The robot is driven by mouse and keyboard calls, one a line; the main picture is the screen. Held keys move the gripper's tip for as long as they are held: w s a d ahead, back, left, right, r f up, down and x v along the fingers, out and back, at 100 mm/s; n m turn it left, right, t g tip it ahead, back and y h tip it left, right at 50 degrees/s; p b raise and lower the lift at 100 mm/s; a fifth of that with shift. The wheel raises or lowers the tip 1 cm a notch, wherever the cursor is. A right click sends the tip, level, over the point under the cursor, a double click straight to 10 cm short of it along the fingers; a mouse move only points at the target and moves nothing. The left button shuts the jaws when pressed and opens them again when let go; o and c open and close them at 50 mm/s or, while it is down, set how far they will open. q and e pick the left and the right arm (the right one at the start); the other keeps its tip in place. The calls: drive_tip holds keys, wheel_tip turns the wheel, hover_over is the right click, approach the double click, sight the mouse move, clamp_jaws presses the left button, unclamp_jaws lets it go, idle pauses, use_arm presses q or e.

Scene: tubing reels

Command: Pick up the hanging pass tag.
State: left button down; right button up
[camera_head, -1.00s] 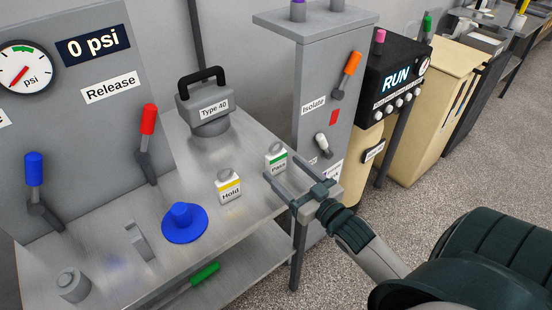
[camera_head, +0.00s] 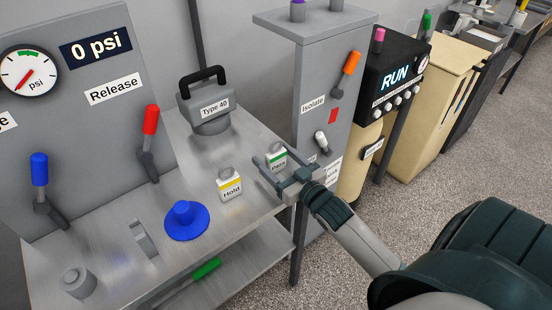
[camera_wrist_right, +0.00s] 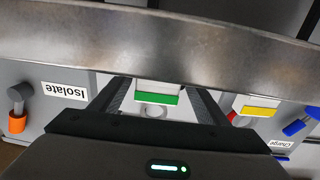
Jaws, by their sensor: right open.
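The pass tag (camera_head: 277,159) is a small white tag with a green stripe, "Pass" lettering and a grey top. It is at the right edge of the metal bench in the head view. My right gripper (camera_head: 270,155) is open, with its two fingers reaching to either side of the tag in the picture. Contact cannot be told. In the right wrist view the tag's green stripe (camera_wrist_right: 157,98) shows between the dark fingers, and a wide grey metal band covers the area beyond it. My left gripper is not in view.
The yellow-striped hold tag (camera_head: 230,185) stands left of the pass tag. A blue knobbed disc (camera_head: 186,223) and a Type 40 block (camera_head: 208,108) are also on the bench (camera_head: 120,265). A grey column (camera_head: 312,100) with an orange lever (camera_head: 346,62) rises close behind the gripper.

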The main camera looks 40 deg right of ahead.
drive_tip(key=shift+w+d+p, duration=0.1)
drive_tip(key=shift+w+p, duration=0.45)
drive_tip(key=shift+w, duration=1.35)
drive_tip(key=c, duration=1.2)
drive_tip(key=shift+r, duration=0.15)
drive_tip(key=shift+r+b, duration=0.3)
drive_tip(key=shift+r, duration=0.3)
wheel_tip(320, 180, up, 2)
drive_tip(key=shift+r+b, duration=0.25)
drive_tip(key=shift+b, duration=0.15)
drive_tip(key=shift+s+d+r+b, duration=0.4)
drive_tip(key=shift+s+d+r, duration=0.7)
drive_tip(key=shift+s, duration=0.55)
drive_tip(key=shift+s+d+r+b, duration=0.4)
drive_tip(key=shift+s+d+r, duration=0.75)
drive_tip(key=shift+s, duration=0.5)
drive_tip(key=shift+s+d+r+b, duration=0.4)
drive_tip(key=shift+s+d+r, duration=0.7)
drive_tip(key=shift+s, duration=0.55)
